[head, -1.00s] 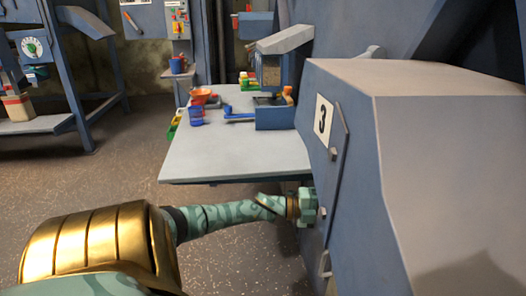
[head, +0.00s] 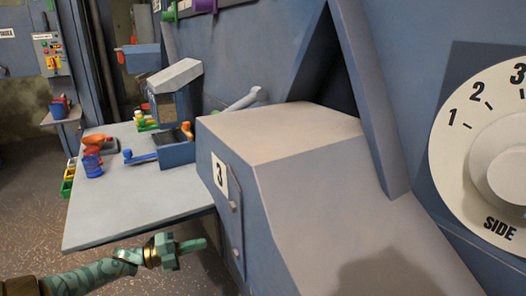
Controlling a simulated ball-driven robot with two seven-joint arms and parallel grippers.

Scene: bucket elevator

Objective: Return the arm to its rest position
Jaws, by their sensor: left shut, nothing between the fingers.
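My left arm comes in at the bottom left, patterned in teal with brass-coloured parts. My left gripper (head: 192,245) is shut and empty, its fingers pointing right. In the picture it lies just below the front edge of the grey table (head: 150,205) and left of the blue housing (head: 235,205) marked 3. A gap shows between the fingertips and the housing's side door. My right gripper is not in view.
On the table stand a blue cup (head: 92,166), an orange-red funnel-like piece (head: 100,141) and a blue box (head: 176,150). A large dial (head: 450,165) marked SIDE is on the right wall. Floor is open at the left.

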